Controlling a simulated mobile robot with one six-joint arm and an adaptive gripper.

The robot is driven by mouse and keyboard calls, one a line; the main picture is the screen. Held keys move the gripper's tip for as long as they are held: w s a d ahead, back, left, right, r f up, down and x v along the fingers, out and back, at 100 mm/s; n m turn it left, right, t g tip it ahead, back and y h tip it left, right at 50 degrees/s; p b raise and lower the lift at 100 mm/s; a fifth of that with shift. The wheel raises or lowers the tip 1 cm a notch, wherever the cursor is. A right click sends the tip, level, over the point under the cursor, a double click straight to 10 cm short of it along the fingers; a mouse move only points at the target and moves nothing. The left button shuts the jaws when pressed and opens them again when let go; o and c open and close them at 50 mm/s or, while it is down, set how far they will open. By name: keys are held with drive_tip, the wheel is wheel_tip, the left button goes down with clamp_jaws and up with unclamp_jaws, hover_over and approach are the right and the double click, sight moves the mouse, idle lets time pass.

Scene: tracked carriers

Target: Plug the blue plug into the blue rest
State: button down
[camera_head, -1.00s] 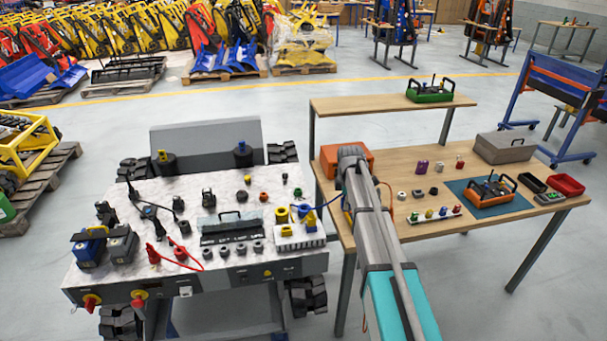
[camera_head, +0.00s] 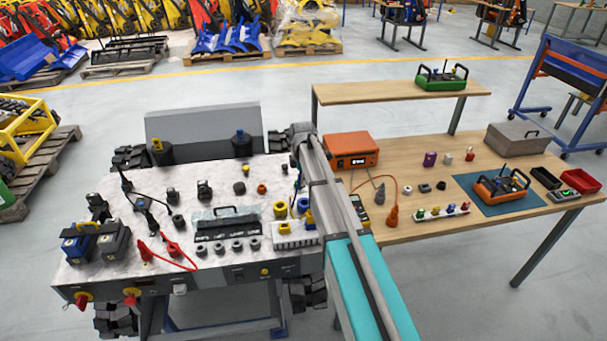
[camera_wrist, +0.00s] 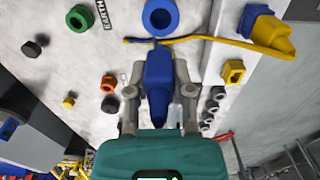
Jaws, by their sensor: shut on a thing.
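In the wrist view my gripper (camera_wrist: 158,92) is shut on the blue plug (camera_wrist: 158,70), one finger on each side. The plug points toward a blue ring-shaped socket (camera_wrist: 160,17), which looks like the blue rest. A gap shows between plug and ring in the picture; I cannot tell their height difference. A yellow and blue cable crosses between them. In the head view my arm reaches over the right edge of the white carrier top (camera_head: 165,225). Its links hide the plug and the blue ring there.
Near the plug are a green ring (camera_wrist: 80,18), an orange ring (camera_wrist: 108,84), a yellow square socket (camera_wrist: 233,72) and a blue-and-yellow piece (camera_wrist: 265,28). The wooden table (camera_head: 430,200) stands to the right, with an orange case (camera_head: 350,150) close to my arm.

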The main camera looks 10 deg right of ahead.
drive_tip(key=shift+d, duration=0.2)
drive_tip(key=shift+r, duration=0.15)
drive_tip(key=shift+d+r+p, duration=0.1)
drive_tip(key=shift+r+p, duration=0.4)
drive_tip(key=shift+p, duration=0.15)
drive_tip(key=shift+s, duration=0.1)
drive_tip(key=shift+f+b, duration=2.9)
drive_tip(key=shift+b, duration=0.05)
drive_tip(key=shift+f+b, duration=2.3)
idle(0.6)
drive_tip(key=shift+c, duration=2.1)
unclamp_jaws()
drive_tip(key=shift+r, duration=0.1)
